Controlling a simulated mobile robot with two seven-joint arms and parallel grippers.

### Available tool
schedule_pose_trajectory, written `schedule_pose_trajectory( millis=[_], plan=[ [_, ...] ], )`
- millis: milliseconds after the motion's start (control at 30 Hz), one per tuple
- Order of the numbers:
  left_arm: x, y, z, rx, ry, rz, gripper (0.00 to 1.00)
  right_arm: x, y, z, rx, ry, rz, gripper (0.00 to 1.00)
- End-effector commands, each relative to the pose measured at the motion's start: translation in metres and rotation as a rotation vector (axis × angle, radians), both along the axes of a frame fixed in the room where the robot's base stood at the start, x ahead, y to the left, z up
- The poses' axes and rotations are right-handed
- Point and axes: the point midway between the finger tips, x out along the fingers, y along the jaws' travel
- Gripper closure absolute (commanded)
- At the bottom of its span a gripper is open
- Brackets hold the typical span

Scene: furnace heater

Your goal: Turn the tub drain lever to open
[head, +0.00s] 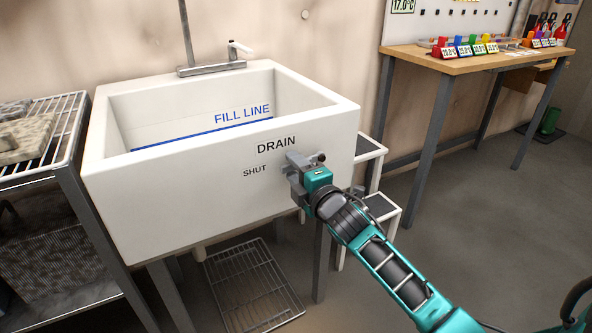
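The white tub (215,195) stands against the wall, with blue "FILL LINE" lettering inside. Its front face reads "DRAIN", with "SHUT" lower to the left. A small grey drain lever with a dark round end (320,157) shows below and right of "DRAIN". My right gripper (297,165) is at the tub's front face, right at the lever. The gripper and wrist hide part of the lever and any label behind them. I cannot tell whether the fingers are closed on the lever or only beside it. My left gripper is not in view.
A faucet (212,66) rises behind the tub. A wire rack shelf (65,145) stands at the left. A step stool (372,150) is close to the tub's right side. A wooden-topped table (490,62) with coloured items is at the back right. Open floor lies right.

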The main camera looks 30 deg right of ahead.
Motion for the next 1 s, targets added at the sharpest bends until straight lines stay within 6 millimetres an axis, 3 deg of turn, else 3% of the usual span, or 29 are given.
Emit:
schedule_pose_trajectory(
  millis=[67,467,1000],
  plan=[
    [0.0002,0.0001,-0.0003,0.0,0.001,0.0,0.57,-0.0002,0.0,-0.0001,0.0,0.0,0.0,0.62],
    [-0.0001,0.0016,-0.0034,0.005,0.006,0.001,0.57,-0.0003,0.0,-0.0001,0.0,0.0,0.0,1.0],
    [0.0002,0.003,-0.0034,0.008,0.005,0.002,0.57,-0.0004,0.0006,-0.0012,-0.011,0.0,0.0,1.0]
  ],
)
